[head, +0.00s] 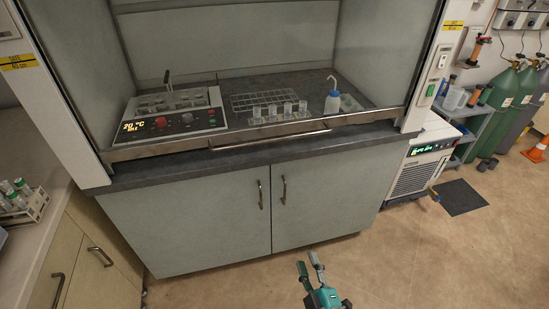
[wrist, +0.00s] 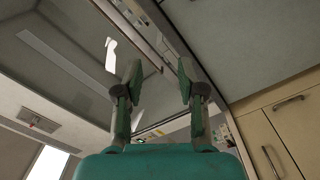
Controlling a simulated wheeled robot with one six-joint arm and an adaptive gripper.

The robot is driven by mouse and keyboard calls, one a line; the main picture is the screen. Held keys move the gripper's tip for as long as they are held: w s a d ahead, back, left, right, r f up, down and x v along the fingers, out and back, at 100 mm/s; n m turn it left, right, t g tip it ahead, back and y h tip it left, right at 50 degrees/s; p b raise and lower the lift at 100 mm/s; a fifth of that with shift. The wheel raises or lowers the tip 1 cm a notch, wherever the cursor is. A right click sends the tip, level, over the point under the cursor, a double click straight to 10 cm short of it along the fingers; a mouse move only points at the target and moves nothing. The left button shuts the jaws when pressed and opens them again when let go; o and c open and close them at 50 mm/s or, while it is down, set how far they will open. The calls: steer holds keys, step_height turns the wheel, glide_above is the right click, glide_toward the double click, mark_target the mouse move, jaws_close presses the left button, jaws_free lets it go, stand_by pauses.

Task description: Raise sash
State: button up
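The fume hood's sash shows in the head view as a clear pane with a metal bottom rail (head: 130,151) lying low along the front of the dark worktop. A thin bar handle (head: 270,140) runs along the middle of the rail. My gripper (head: 310,262) is at the bottom of the head view, in front of the cabinet doors, well below and apart from the handle. In the wrist view my gripper (wrist: 160,78) has its two fingers spread, with nothing between them. Whether a metal strip beyond the fingers there is the sash rail, I cannot tell.
Behind the sash stand a hot block (head: 172,115), a row of small cups (head: 272,112), a wire rack (head: 262,99) and a wash bottle (head: 332,103). Cabinet doors (head: 220,215) are below. A chiller (head: 418,168) stands right. Floor (head: 420,260) is clear at front right.

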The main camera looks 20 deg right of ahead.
steer(key=w+r+n+t, duration=0.1)
steer(key=w+r+n, duration=0.25)
steer(key=w, duration=0.85)
steer(key=n+t, duration=0.1)
steer(key=n, duration=0.3)
glide_toward(274, 140)
steer(key=w, duration=0.3)
steer(key=w+r, duration=0.1)
steer(key=w, duration=0.6)
steer(key=shift+w+d+r, duration=0.1)
steer(key=shift+w+r, duration=0.05)
steer(key=shift+r, duration=0.1)
jaws_close()
